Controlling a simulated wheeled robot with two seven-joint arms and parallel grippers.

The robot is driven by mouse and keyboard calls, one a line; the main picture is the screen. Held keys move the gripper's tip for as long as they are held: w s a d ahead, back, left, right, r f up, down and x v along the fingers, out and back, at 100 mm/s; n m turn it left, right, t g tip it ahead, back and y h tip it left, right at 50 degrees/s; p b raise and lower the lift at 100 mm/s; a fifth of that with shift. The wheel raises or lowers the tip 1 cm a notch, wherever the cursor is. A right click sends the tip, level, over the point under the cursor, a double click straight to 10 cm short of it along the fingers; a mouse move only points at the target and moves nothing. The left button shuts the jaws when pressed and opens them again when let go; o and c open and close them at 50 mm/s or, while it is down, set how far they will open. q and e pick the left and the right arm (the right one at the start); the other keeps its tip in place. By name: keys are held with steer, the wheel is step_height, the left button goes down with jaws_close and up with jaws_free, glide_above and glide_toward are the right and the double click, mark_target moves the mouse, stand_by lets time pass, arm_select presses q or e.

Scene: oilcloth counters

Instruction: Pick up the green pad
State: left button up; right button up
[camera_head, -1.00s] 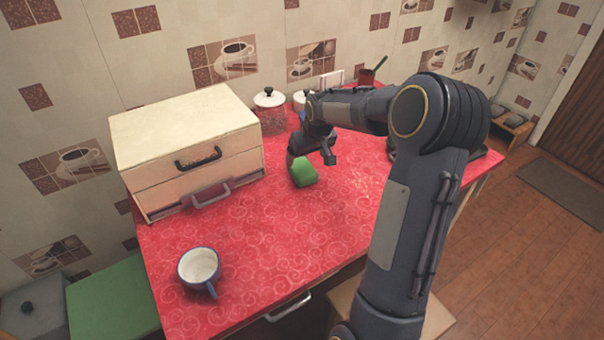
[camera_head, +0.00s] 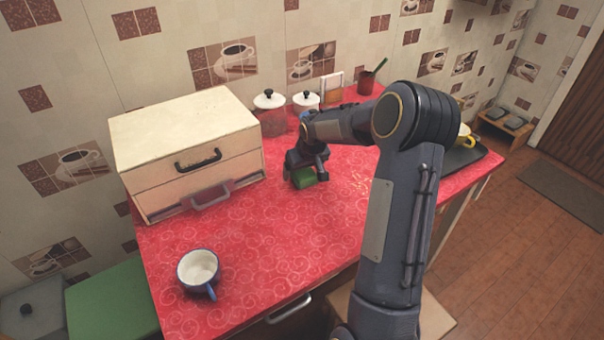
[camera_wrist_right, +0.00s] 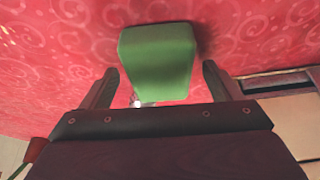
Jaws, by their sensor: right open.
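The green pad (camera_head: 303,178) lies on the red patterned counter in the head view, partly hidden by my right gripper (camera_head: 306,170). In the right wrist view the green pad (camera_wrist_right: 158,62) shows just ahead of the two fingers, its near end between the tips of my right gripper (camera_wrist_right: 160,80). The right gripper is open, one finger to each side of the pad, with a gap visible on both sides. My left gripper is not in view.
A cream drawer box (camera_head: 187,150) stands left of the pad. Glass jars (camera_head: 270,112) with white lids stand behind. A blue-rimmed white mug (camera_head: 198,268) is at the front left. A dark tray (camera_head: 462,155) with a yellow cup (camera_head: 464,137) is at right. The counter's middle front (camera_head: 290,240) is clear.

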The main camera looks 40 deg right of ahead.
steer(key=shift+f, duration=0.2)
stand_by(0.3)
steer(key=c, duration=1.1)
steer(key=shift+o, duration=0.2)
steer(key=shift+r, duration=0.1)
